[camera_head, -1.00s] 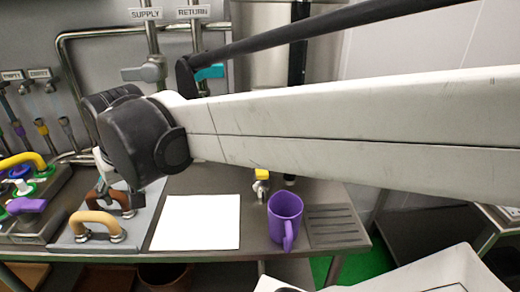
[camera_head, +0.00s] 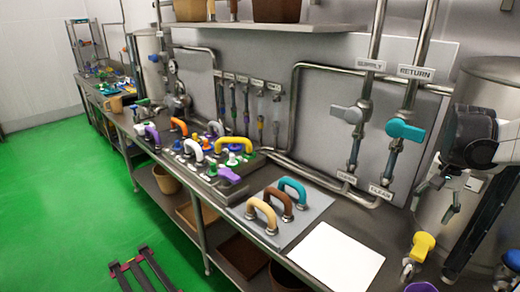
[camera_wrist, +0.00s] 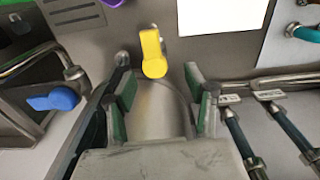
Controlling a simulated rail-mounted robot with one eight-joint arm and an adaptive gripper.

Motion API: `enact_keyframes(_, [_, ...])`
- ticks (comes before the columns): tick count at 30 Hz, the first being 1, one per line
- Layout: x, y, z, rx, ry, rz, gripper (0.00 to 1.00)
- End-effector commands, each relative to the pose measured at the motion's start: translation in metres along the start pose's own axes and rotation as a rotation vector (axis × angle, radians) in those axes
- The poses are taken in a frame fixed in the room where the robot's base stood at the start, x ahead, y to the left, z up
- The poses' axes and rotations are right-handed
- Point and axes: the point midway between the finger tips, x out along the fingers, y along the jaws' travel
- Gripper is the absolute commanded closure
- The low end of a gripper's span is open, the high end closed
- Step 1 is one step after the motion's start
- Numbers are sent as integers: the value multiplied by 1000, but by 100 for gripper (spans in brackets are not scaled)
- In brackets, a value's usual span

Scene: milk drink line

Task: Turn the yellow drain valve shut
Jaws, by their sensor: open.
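The yellow drain valve (camera_head: 423,245) sits low at the right of the head view, behind the bench's front right part. Its yellow lever also shows in the wrist view (camera_wrist: 153,55), just beyond and roughly between my fingertips. My gripper (camera_head: 436,203) is open and empty, pointing down above the yellow valve in the head view. In the wrist view its two fingers (camera_wrist: 160,86) are spread wide, with a steel surface between them. I see no contact with the lever.
A steel tank (camera_head: 492,85) stands at the right.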

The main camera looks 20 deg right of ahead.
Motion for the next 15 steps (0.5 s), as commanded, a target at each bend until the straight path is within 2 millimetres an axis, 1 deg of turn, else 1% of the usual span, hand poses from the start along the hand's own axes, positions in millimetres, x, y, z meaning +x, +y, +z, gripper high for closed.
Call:
enact_keyframes(1, [-1,10,-2,21,-15,4,51])
enact_keyframes(3, [0,17,-3,37,-30,7,51])
enact_keyframes(8, [8,21,-2,47,-40,9,51])
enact_keyframes(11, [18,21,-2,46,-40,9,51])
enact_keyframes(15, [40,21,-1,45,-39,9,51])
